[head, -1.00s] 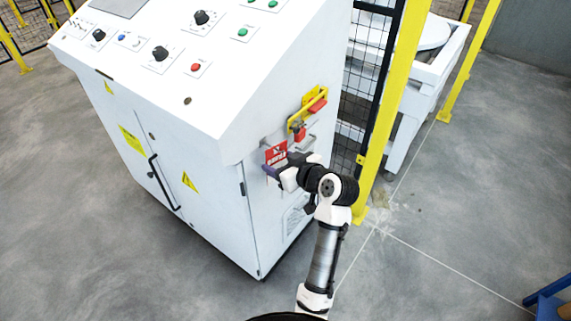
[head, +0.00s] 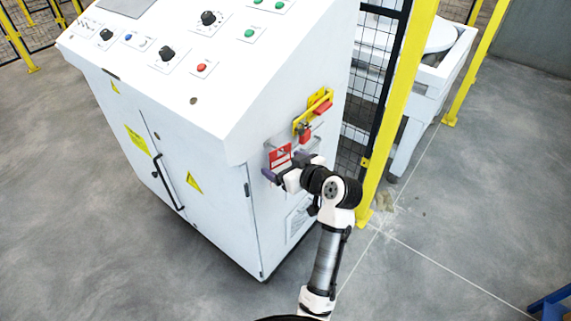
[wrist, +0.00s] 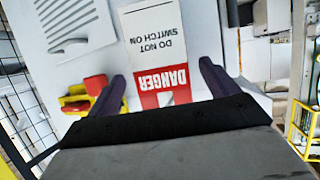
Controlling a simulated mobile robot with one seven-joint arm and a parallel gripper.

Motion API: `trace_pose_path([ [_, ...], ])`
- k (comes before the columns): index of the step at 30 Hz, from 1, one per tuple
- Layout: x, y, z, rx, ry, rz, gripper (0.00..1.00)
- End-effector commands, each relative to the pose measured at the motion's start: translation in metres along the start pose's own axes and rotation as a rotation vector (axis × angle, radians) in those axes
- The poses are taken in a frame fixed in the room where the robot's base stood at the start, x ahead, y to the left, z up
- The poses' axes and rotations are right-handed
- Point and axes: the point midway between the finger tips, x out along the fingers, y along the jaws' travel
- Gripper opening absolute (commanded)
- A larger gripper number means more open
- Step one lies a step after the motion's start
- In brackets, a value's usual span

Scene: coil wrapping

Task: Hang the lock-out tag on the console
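The lock-out tag is red and white with "DANGER" and "DO NOT SWITCH ON" (wrist: 157,50). In the head view the tag (head: 280,154) is upright against the side of the white console (head: 215,110). My gripper (head: 285,167) is at the tag, close to the console side. In the wrist view my gripper's dark fingers (wrist: 165,85) stand wide apart on either side of the tag, with gaps to its edges. The tag's far end is partly hidden behind the gripper body, and I cannot see clearly what holds it.
A yellow switch bracket (head: 313,110) with a red padlock (head: 305,134) is beside the tag on the console side. A yellow post (head: 395,105) and black mesh fence stand just right. Floor in front is clear.

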Motion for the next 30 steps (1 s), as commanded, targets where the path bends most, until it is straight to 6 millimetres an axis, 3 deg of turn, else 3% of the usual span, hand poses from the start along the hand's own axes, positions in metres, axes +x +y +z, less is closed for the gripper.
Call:
trace_pose_path([
  [7,-0.001,0.000,0.000,0.000,0.000,0.000,0.86],
  [11,-0.012,0.001,0.001,0.000,0.000,0.002,0.86],
  [24,-0.106,0.001,0.001,-0.001,0.002,0.006,0.86],
  [30,-0.132,0.001,0.000,0.000,0.001,0.002,0.86],
])
